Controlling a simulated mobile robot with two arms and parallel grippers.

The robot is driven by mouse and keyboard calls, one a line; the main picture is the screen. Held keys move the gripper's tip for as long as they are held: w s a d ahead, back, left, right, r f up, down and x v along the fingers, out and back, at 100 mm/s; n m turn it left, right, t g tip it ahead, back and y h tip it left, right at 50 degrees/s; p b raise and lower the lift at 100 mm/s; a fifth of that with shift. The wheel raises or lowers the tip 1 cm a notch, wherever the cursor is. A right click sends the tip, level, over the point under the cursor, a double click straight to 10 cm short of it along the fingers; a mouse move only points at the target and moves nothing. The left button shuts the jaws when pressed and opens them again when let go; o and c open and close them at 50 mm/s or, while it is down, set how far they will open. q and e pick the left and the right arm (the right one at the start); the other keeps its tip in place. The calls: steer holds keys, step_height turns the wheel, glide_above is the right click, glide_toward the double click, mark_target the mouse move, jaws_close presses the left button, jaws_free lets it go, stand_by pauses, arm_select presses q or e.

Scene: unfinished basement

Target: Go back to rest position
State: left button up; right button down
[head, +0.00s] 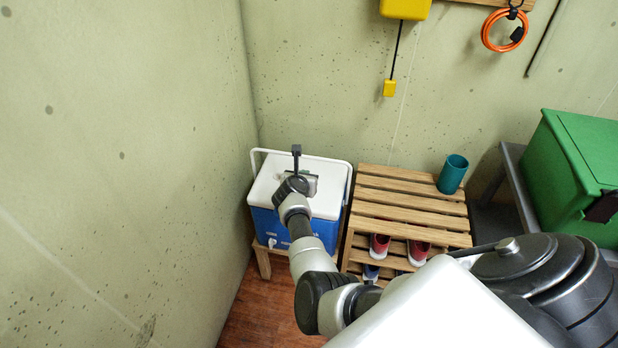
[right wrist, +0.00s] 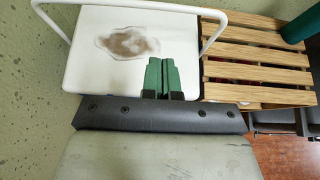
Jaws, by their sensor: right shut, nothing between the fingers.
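My right arm reaches in from the lower right of the head view. My right gripper (head: 297,152) is over the white lid of a blue cooler (head: 318,230). In the right wrist view, the green fingertips of this gripper (right wrist: 161,74) are together with nothing between them. They appear in front of the white lid (right wrist: 95,62), which has a brownish stained patch. I cannot tell the exact height of the fingertips above the lid. My left gripper is not in view.
The cooler, its white handle raised, stands on a low wooden stand against the left wall. A slatted wooden rack (head: 405,199) with shoes below and a teal cup (head: 453,174) on top is beside it. A green box (head: 577,165) stands at right. Concrete walls are close.

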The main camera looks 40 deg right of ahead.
steer(key=shift+w+f, duration=0.1)
stand_by(0.3)
steer(key=s+a+f+n+y, duration=0.2)
steer(key=s+a+f+n, duration=0.2)
steer(key=s+f+n, duration=0.5)
steer(key=s+a+f+n+t+y, duration=0.1)
steer(key=s+a+f+n+y, duration=0.3)
steer(key=f+n, duration=0.5)
steer(key=s+a+f+n+y, duration=0.1)
steer(key=s+a+f+n, duration=0.5)
steer(key=n, duration=0.6)
steer(key=s+f+n+g, duration=0.2)
steer(key=s+n, duration=0.4)
steer(key=s, duration=0.6)
steer(key=s+a+f+n+g+y, duration=0.1)
steer(key=s+f+n+g, duration=0.2)
steer(key=s, duration=0.8)
steer(key=s+a+f+n+g+y, duration=0.1)
steer(key=s+f+n+g, duration=0.2)
steer(key=s+f+n, duration=0.3)
steer(key=s+n, duration=0.3)
steer(key=s, duration=0.3)
steer(key=shift+s+f, duration=0.25)
steer(key=shift+s, duration=0.1)
